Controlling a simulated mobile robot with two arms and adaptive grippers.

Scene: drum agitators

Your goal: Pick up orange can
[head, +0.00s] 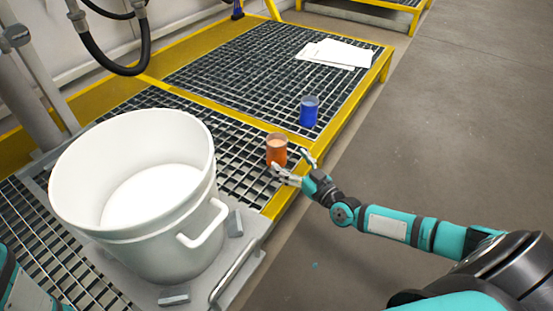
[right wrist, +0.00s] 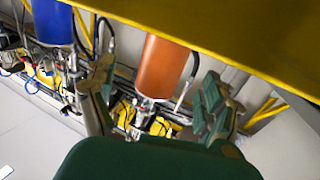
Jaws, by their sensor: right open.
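The orange can (head: 276,150) stands upright on the metal grating near its yellow right edge. My right gripper (head: 290,163) is open beside the can, on its near right side. In the right wrist view the orange can (right wrist: 164,66) appears between the two spread fingers of my right gripper (right wrist: 157,98), with gaps on both sides. I cannot tell whether a finger touches it in the head view, where one fingertip overlaps its lower part. My left gripper is out of view.
A blue can (head: 309,112) stands on the grating behind the orange can; it also shows in the right wrist view (right wrist: 52,22). A large white drum (head: 190,225) stands at left. White papers (head: 340,53) lie farther back. The grey floor (head: 450,120) is clear.

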